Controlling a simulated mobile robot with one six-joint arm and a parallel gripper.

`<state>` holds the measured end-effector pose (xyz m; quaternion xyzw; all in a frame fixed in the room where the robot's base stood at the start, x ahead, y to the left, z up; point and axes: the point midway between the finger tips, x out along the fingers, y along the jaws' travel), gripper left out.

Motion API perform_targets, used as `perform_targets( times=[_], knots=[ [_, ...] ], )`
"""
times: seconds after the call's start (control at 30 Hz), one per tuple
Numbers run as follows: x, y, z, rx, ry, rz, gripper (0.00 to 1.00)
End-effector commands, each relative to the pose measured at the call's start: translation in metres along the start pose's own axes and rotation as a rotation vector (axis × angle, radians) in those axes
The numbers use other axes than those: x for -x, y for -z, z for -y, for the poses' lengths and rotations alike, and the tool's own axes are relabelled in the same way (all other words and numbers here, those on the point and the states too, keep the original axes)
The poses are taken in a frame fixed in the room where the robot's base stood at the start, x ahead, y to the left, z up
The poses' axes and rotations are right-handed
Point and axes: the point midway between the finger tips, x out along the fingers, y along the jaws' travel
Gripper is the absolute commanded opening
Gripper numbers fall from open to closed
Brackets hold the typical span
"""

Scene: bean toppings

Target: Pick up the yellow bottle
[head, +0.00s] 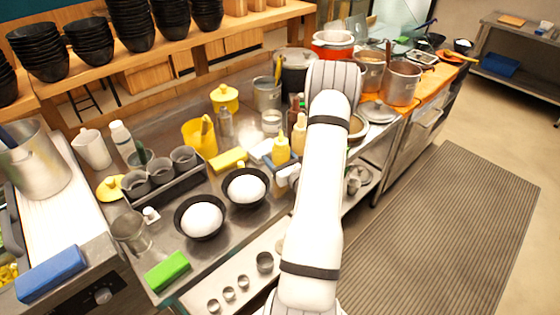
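A yellow bottle (281,151) with a pointed nozzle stands upright on the steel counter, just left of my white arm. A paler yellow bottle (299,136) stands behind it to the right, partly covered by my arm. My arm rises across the middle of the view and hides the counter behind it. A white and dark shape beside the arm, just below the yellow bottle, may be part of my wrist or gripper. The fingertips cannot be made out, and I cannot tell whether anything is held.
Two black bowls of white food (203,220) (246,188) sit in front. A yellow block (228,160), a yellow pitcher (199,137), a holder with grey cups (165,190) and a green sponge (167,271) crowd the counter. Pots (402,82) stand at the back right.

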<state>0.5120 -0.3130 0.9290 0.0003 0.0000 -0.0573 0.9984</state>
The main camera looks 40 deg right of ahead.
Motion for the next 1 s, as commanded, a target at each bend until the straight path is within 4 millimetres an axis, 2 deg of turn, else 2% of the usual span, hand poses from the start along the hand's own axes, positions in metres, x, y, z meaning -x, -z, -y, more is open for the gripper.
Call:
perform_targets(
  times=[0.03,0.27,0.67,0.87,1.0],
  knots=[
    [0.000,0.000,0.000,0.000,0.000,0.000,0.60],
    [0.000,0.000,0.000,0.000,0.000,0.000,0.41],
    [0.000,-0.006,0.001,0.003,0.001,0.003,0.41],
    [0.000,-0.026,0.001,0.004,0.001,0.004,0.41],
    [0.000,-0.050,0.002,0.005,0.002,0.006,0.41]
  ],
)
